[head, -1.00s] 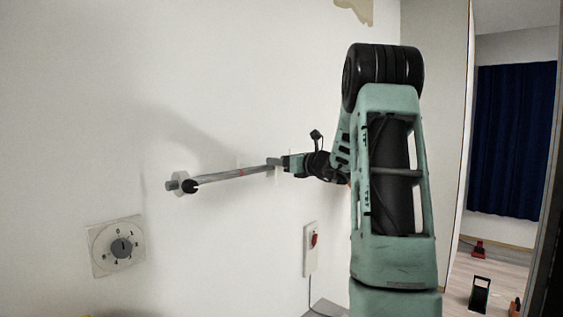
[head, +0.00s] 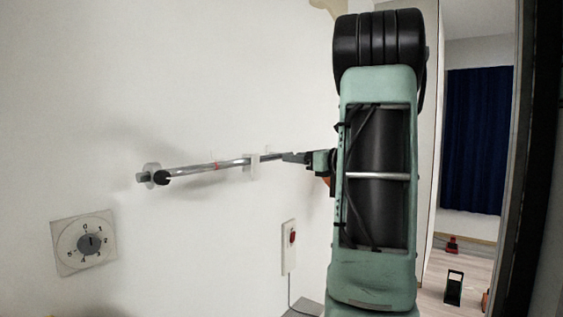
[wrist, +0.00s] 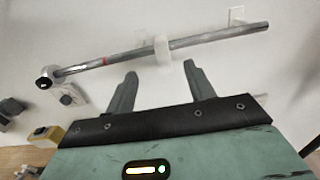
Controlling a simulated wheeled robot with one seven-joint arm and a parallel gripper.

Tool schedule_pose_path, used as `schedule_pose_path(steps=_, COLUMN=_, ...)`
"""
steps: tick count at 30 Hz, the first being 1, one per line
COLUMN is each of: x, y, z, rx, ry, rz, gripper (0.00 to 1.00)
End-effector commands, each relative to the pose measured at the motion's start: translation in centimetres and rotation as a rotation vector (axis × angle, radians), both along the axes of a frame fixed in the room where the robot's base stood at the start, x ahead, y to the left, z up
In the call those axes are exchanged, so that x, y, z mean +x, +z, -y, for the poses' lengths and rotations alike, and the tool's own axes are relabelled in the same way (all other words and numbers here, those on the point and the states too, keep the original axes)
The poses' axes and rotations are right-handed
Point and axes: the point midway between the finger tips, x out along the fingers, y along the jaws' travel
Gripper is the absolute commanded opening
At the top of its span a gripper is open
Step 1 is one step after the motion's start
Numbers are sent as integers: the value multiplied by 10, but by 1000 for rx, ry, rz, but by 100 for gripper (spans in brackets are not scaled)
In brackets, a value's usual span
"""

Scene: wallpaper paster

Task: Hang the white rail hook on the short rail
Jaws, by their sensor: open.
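The short rail (head: 195,169) is a grey metal bar along the white wall, with a red mark on it. The white rail hook (head: 251,167) is on the rail, right of the red mark; it also shows in the wrist view (wrist: 162,50). My gripper (head: 287,157) is to the right of the hook in the head view. In the wrist view my gripper (wrist: 160,69) is open and empty, its fingertips on either side of the hook's lower end, apparently just short of it. How the hook seats over the rail is too small to tell.
A dial (head: 90,243) is on the wall below left, and a box with a red switch (head: 289,246) is below the rail. A white wall bracket (wrist: 236,15) is near the rail's right end. A doorway with a blue curtain (head: 474,140) is at right.

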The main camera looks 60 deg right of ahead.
Motion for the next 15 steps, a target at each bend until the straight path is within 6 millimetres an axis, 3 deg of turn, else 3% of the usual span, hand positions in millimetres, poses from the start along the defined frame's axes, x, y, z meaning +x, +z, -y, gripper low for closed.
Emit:
schedule_pose_path(steps=6, x=-21, y=0, z=-2, rx=-1, ry=0, rz=1, gripper=54)
schedule_pose_path(steps=15, x=-24, y=0, z=-3, rx=0, ry=1, rz=0, gripper=54)
